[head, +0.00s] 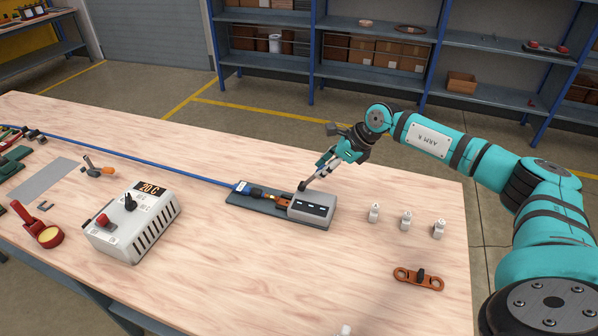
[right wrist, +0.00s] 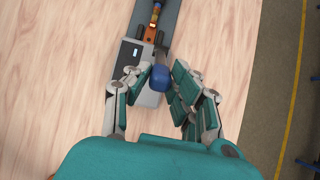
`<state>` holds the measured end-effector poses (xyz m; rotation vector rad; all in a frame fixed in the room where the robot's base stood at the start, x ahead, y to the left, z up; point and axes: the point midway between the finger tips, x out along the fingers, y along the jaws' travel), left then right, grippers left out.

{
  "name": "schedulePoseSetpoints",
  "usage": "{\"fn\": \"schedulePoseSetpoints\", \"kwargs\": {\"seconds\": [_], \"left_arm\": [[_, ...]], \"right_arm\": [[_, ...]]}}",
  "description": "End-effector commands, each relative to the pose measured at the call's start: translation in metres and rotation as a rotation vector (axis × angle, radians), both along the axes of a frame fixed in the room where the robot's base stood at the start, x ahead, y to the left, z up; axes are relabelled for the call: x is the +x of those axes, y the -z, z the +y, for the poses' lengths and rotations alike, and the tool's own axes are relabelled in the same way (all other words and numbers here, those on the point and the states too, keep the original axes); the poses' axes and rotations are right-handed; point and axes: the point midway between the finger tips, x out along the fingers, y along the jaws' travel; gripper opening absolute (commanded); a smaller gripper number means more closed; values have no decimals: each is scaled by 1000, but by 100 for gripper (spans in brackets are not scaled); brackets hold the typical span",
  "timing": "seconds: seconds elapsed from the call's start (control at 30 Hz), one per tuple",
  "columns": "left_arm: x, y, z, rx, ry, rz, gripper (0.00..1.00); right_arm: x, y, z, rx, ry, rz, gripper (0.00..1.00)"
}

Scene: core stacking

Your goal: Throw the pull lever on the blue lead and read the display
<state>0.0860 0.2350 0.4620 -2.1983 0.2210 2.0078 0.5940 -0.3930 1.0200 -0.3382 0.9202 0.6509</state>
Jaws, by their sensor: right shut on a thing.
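The blue lead (head: 150,160) runs across the table from the far left to a dark tray (head: 240,206). On the tray are an orange connector (head: 283,200) and a grey box (head: 311,207) with small dark windows on top; their reading is too small to tell. The box also shows in the right wrist view (right wrist: 128,66), with a small lit window. My right gripper (head: 304,185) is at the box's back edge. In the right wrist view its fingers are shut on a blue knob (right wrist: 160,78), likely the pull lever's handle. My left gripper is not in view.
Several small white pieces, one here (head: 406,220), and an orange bar (head: 419,279) lie at the right. A red tool (head: 40,228) lies left. The front middle is mostly clear.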

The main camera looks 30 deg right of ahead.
Motion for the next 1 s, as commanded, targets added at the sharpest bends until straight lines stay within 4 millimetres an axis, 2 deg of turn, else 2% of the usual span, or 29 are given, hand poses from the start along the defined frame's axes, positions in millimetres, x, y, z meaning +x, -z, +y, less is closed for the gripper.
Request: {"fn": "schedulePoseSetpoints", "kwargs": {"seconds": [0.23,0.6,1.0], "left_arm": [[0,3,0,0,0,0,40],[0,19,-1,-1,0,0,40],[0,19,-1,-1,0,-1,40]], "right_arm": [[-3,4,-3,-3,1,4,0],[-17,21,-15,-4,1,6,0],[-18,20,-16,-3,1,4,0]]}}
